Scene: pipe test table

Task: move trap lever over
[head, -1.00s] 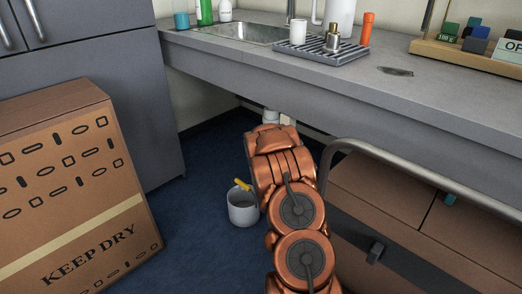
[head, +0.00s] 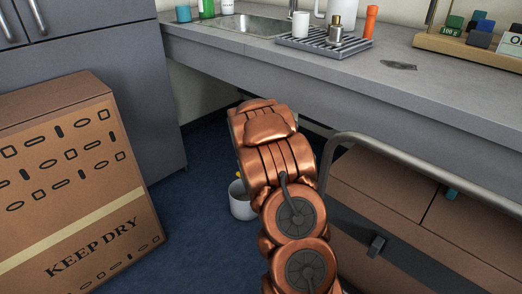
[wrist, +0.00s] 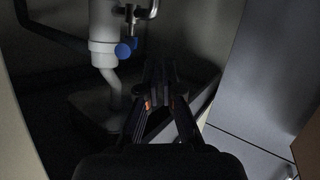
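In the wrist view, a white drain pipe with a trap (wrist: 103,45) stands left of centre. A small blue part (wrist: 125,48), possibly the trap lever, sits on its right side. My dark gripper (wrist: 158,90) points towards the dark space under the counter, below and right of the blue part, with a visible gap to it in the picture. The fingertips look close together, but the dim light hides whether they touch or hold anything. In the head view, my copper arm covers the gripper and the pipe.
A grey bucket (head: 242,202) stands on the blue floor, partly behind my arm. The grey counter (head: 455,95) overhangs the area. A cardboard box (head: 70,185) is at left, and a metal rail (head: 400,160) with brown drawers (head: 385,205) is at right.

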